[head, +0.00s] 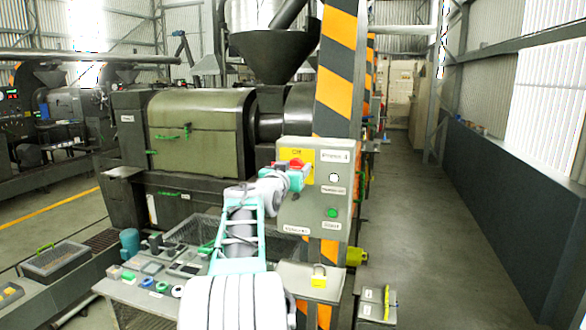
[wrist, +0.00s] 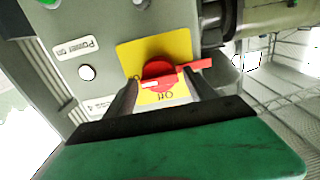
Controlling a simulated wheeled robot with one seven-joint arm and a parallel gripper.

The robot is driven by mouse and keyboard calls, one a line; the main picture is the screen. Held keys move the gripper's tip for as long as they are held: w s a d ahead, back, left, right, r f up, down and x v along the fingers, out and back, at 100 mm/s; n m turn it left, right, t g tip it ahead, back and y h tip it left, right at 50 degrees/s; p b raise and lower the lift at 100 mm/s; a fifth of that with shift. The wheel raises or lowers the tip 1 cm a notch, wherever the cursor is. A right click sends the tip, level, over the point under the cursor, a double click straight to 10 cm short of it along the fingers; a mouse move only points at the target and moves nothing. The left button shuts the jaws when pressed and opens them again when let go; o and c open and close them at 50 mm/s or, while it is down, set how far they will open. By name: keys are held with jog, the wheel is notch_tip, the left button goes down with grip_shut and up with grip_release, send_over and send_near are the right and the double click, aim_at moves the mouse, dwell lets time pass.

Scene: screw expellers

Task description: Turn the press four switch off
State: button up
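The switch is a red rotary knob (wrist: 158,72) on a yellow plate (wrist: 181,47), fixed to a grey control box (head: 313,207). In the wrist view its red handle bar extends to the right, and a small white mark shows on its left side. An "Off" label (wrist: 167,97) reads upside down on the plate's near edge. My gripper (wrist: 161,76) is open, with one dark finger on each side of the knob. The right fingertip is close to the handle bar; I cannot tell whether it touches. In the head view my gripper partly covers the red switch (head: 297,164).
A white light (head: 333,177) and a green button (head: 332,212) sit on the box's right side. An orange and black striped post (head: 335,60) stands behind it. A yellow padlock (head: 318,276) is below. The aisle floor (head: 430,220) at right is clear.

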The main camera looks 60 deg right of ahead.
jog(key=c, duration=1.2)
jog(key=shift+f+n, duration=0.1)
jog(key=shift+n, duration=0.3)
jog(key=n+b, duration=0.1)
jog(key=n, duration=0.1)
jog(key=shift+w+n+b, duration=0.1)
jog(key=shift+n+b, duration=0.25)
jog(key=shift+n, duration=0.05)
jog(key=n, duration=0.5)
jog(key=shift+w+n+b, duration=0.1)
jog(key=shift+n+b, duration=0.2)
jog(key=shift+b, duration=0.1)
jog(key=n, duration=0.8)
jog(key=shift+w+f+n+p, duration=0.1)
jog(key=shift+f+n+p, duration=0.15)
jog(key=shift+n+p, duration=0.05)
